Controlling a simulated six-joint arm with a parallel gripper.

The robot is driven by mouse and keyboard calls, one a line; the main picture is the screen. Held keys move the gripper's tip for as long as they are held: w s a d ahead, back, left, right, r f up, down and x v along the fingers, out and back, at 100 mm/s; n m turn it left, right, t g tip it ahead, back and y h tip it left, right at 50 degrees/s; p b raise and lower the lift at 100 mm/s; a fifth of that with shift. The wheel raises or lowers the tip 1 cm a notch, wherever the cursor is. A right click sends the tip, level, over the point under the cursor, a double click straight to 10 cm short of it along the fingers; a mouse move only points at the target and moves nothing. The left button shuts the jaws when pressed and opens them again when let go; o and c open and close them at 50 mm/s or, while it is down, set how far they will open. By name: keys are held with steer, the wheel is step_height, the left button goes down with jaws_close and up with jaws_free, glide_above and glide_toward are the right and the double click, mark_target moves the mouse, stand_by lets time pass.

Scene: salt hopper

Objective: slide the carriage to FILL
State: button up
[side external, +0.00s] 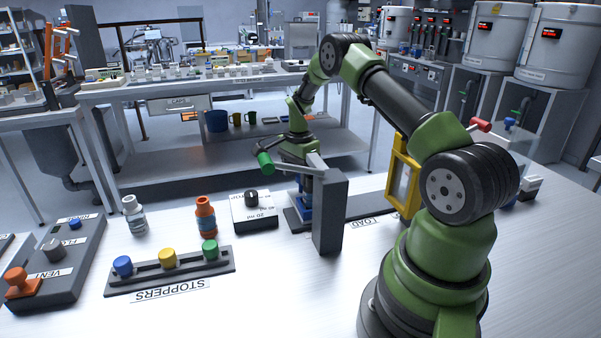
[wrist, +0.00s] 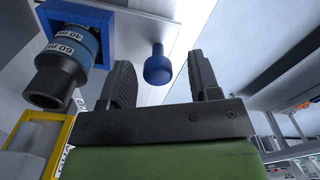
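The blue carriage (side external: 306,192) shows in the side view on the dark track, left of the LOAD label (side external: 367,221), partly hidden behind a dark grey post. In the wrist view its blue frame (wrist: 104,26) holds a dark-mouthed cylinder (wrist: 62,66) marked 40 and 60 ml. A blue knob (wrist: 158,70) appears between the fingertips of my gripper (wrist: 162,63). The fingers are apart, with clear gaps on both sides of the knob. I see no FILL label.
The grey post (side external: 330,215) carries a green-handled lever (side external: 265,162) close to my gripper. A yellow frame (side external: 403,175) stands right along the track. A dial box (side external: 253,210), an orange bottle (side external: 206,217) and the stoppers rack (side external: 170,272) stand left. The front table area is bare.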

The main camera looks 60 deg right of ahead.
step_height(320, 180, up, 10)
stand_by(0.6)
steer(key=s+a+r+n+t, duration=0.3)
steer(key=a+r+n, duration=0.5)
steer(key=a+r, duration=0.6)
steer(key=s+a+r+n+t+y, duration=0.1)
steer(key=s+a+n+t, duration=0.3)
steer(key=s+a+n, duration=0.5)
steer(key=s+a+y, duration=0.1)
steer(key=s+a, duration=0.2)
steer(key=s, duration=0.3)
steer(key=shift+s+r+n, duration=0.25)
steer(key=shift+r+n, duration=0.1)
steer(key=shift+n, duration=0.05)
